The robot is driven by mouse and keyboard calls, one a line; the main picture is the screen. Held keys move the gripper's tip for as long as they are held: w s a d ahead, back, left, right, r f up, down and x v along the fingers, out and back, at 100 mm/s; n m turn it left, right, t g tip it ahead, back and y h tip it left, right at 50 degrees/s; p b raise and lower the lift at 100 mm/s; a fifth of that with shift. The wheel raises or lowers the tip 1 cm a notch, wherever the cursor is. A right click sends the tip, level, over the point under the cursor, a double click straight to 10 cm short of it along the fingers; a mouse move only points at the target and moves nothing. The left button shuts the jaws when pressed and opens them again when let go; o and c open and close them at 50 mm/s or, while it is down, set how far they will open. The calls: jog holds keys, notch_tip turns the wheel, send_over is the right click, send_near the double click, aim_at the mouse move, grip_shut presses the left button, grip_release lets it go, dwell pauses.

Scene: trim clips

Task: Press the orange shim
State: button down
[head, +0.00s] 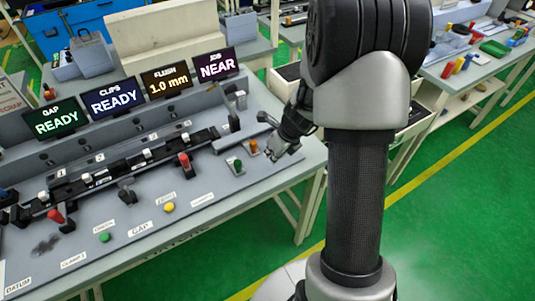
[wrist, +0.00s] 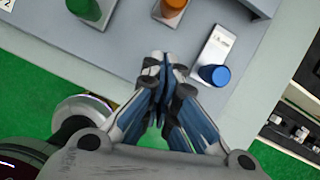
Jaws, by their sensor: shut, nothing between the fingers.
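The orange shim (head: 253,146) is a small upright orange piece on a light plate at the right end of the grey bench panel. In the wrist view the orange shim (wrist: 173,8) is cut by the top edge. My gripper (head: 274,153) is just right of it in the head view. In the wrist view my gripper (wrist: 163,62) is shut and empty, its tips below the orange piece in the picture and apart from it. Their height above the panel is hard to tell.
A green piece (wrist: 86,8) stands left of the orange one, and a blue piece (wrist: 214,74) right of my fingertips; my gripper seems to hide the blue one in the head view. Red-handled clamps (head: 186,162) line the long rail. Display screens (head: 113,96) stand behind.

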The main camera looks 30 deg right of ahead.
jog(key=p+v, duration=0.4)
jog(key=v, duration=0.6)
jog(key=shift+p, duration=0.35)
